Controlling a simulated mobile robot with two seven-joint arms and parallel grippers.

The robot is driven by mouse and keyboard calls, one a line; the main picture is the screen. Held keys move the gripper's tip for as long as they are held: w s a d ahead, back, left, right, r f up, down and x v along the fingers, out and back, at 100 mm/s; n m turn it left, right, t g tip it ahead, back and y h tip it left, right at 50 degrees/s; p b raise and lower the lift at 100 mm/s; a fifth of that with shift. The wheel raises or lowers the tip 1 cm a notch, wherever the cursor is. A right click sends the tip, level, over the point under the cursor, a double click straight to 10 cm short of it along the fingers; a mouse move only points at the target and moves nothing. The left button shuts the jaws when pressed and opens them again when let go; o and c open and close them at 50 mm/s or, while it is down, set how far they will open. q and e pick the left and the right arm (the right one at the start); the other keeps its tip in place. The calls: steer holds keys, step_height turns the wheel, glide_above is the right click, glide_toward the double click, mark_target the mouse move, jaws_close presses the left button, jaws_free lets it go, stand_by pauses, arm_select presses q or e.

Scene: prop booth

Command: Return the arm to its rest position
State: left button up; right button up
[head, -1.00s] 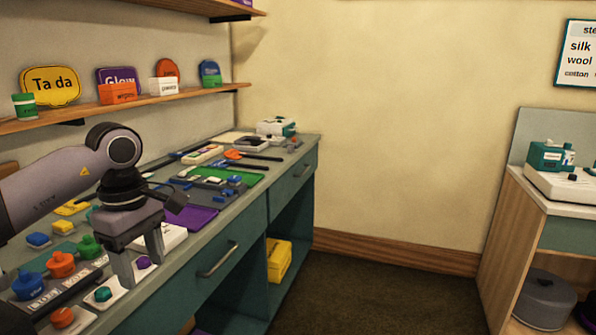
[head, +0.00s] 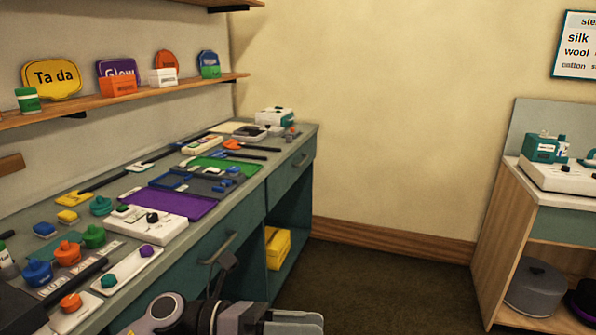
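My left arm (head: 165,308) is folded low at the bottom edge of the head view, in front of the counter and clear of its top. Its gripper (head: 292,322) points right over the floor, partly cut off by the frame edge. The fingertips do not show clearly, so I cannot tell whether it is open or shut. I see nothing held in it. My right gripper is not in view.
The counter (head: 226,208) on the left holds colored knobs, a white panel (head: 160,228), a purple mat (head: 185,203) and a green mat (head: 235,171). Shelves hang above it. A side cabinet (head: 500,225) stands at right. The floor (head: 375,285) between is clear.

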arm_select(q)
steer(key=w+a+f+n+t+y+p, duration=0.1)
steer(key=a+f+n+t+y, duration=0.35)
steer(key=n+t, duration=0.8)
steer(key=w+a+f+n+t+y+p, duration=0.1)
steer(key=a+f+n+t+y, duration=0.4)
steer(key=n, duration=1.4)
steer(key=s+a+f+n+g+y, duration=0.2)
steer(key=s+a+f+n+y, duration=0.1)
steer(key=s+a+f+n, duration=0.2)
steer(key=s+a+f+n+g+y, duration=0.3)
steer(key=s+a+f+n, duration=0.3)
steer(key=s+f+n, duration=0.3)
step_height(320, 180, down, 3)
steer(key=shift+s+a+r+y+p, duration=0.15)
steer(key=shift+s+y+p, duration=0.05)
steer(key=shift+y+p, duration=0.15)
steer(key=shift+g, duration=0.25)
steer(key=shift+c, duration=1.4)
steer(key=shift+a, duration=0.15)
